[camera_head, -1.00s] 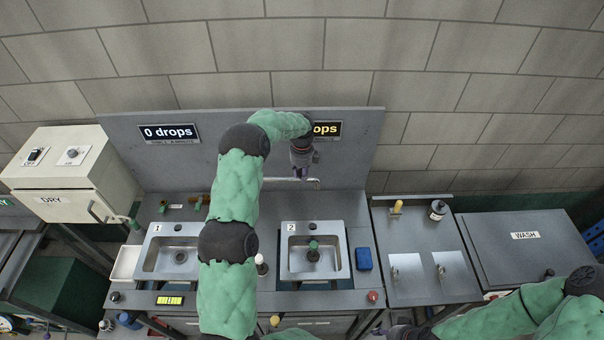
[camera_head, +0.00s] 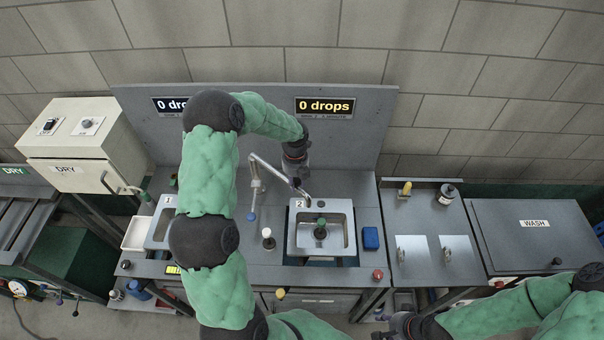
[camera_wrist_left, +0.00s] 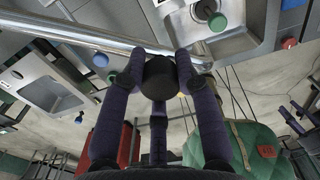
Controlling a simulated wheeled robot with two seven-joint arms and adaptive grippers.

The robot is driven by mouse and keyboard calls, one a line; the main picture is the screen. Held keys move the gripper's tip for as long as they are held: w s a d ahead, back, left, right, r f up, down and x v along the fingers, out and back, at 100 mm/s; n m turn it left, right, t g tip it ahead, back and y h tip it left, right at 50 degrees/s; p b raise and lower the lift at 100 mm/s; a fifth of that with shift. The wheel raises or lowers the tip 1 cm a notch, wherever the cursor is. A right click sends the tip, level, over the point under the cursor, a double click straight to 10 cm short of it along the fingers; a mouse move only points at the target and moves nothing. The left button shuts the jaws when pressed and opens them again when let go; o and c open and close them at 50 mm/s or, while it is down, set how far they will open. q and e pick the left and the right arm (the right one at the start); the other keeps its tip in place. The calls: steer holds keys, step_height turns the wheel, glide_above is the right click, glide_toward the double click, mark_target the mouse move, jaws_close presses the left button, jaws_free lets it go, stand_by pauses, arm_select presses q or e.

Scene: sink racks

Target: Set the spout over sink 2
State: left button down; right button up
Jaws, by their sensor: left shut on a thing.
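The spout (camera_head: 270,172) is a silver pipe on an upright left of sink 2. It slants toward the back-left corner of sink 2 (camera_head: 346,232), its tip by the rim near the "2" label. My left gripper (camera_head: 297,172) is on the spout near its free end. In the left wrist view, the spout (camera_wrist_left: 95,36) runs to the fingers (camera_wrist_left: 160,82), which are closed around a dark round knob (camera_wrist_left: 160,76).
Sink 1 (camera_head: 158,232) is mostly hidden behind my left arm. A white-topped knob (camera_head: 267,235) and a blue block (camera_head: 371,238) flank sink 2. The sign (camera_head: 324,107) above reads "0 drops".

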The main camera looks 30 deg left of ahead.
arm_select(q)
steer(key=shift+s+f+m, duration=0.1)
steer(key=shift+s+m, duration=0.3)
steer(key=shift+s, duration=0.3)
steer(key=c, duration=0.9)
jaws_free()
steer(key=shift+a, duration=0.1)
steer(key=shift+w, duration=0.1)
steer(key=shift+r, duration=0.4)
step_height(320, 180, up, 11)
steer(key=shift+r, duration=0.15)
